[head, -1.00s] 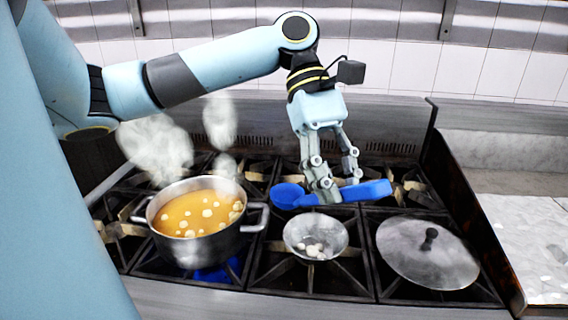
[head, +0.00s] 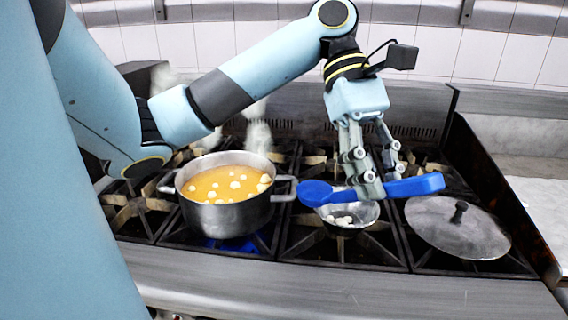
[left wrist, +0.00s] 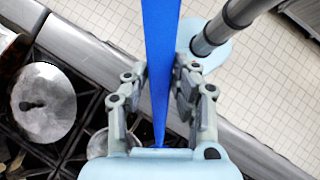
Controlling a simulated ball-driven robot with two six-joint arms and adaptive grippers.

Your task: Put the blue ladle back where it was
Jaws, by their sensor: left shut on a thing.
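The blue ladle (head: 415,186) is held across my left gripper (head: 374,192) in the head view, with its bowl to the left and its handle end to the right. The gripper is shut on its handle, above the stove and partly in front of a small metal bowl. In the left wrist view the ladle (left wrist: 160,65) runs as a blue bar between the fingers of the left gripper (left wrist: 163,88). My right gripper is not in view.
A steaming pot (head: 232,213) of orange soup stands on the stove left of the ladle, over a blue flame. The small metal bowl (head: 350,226) holds pale pieces. A metal lid (head: 450,238) lies at the right. A light counter (head: 528,215) lies beyond the stove's right edge.

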